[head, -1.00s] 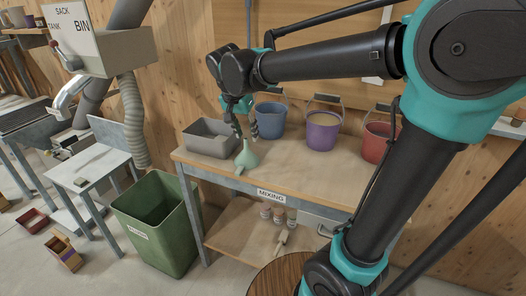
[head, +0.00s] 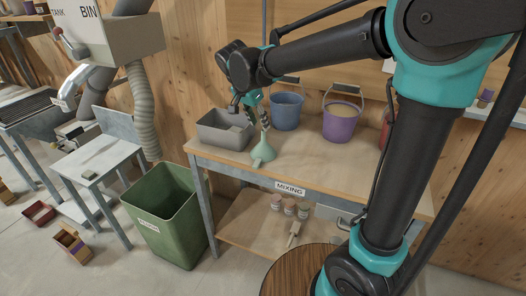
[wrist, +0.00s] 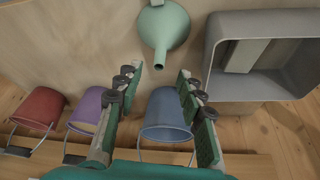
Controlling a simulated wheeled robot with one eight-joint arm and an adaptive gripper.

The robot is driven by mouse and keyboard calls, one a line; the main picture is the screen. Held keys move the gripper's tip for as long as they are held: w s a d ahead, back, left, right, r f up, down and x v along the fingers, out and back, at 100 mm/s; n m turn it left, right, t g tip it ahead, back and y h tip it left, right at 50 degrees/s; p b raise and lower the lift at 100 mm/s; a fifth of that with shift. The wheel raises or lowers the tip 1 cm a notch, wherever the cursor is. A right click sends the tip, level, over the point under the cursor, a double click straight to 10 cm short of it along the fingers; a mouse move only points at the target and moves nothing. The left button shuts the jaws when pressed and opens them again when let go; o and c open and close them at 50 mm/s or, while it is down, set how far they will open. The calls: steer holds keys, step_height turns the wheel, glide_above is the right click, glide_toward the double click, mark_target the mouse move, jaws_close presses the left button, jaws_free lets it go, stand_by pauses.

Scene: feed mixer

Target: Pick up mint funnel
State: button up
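My gripper (head: 250,116) is above and slightly behind the funnel in the head view. In the wrist view my gripper (wrist: 160,76) has its two fingers spread apart with nothing between them. The fingers do not appear to touch the funnel.
The grey tray (head: 212,136) sits close left of the funnel. A blue bucket (head: 286,112), a purple bucket (head: 340,124) and a red bucket (wrist: 38,108) stand along the back. A green bin (head: 167,225) is on the floor left of the bench. Bare bench lies right of the funnel.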

mark_target(262, 131)
steer(key=shift+x, duration=3.35)
steer(key=shift+s, duration=0.2)
steer(key=shift+c, duration=0.2)
jaws_close()
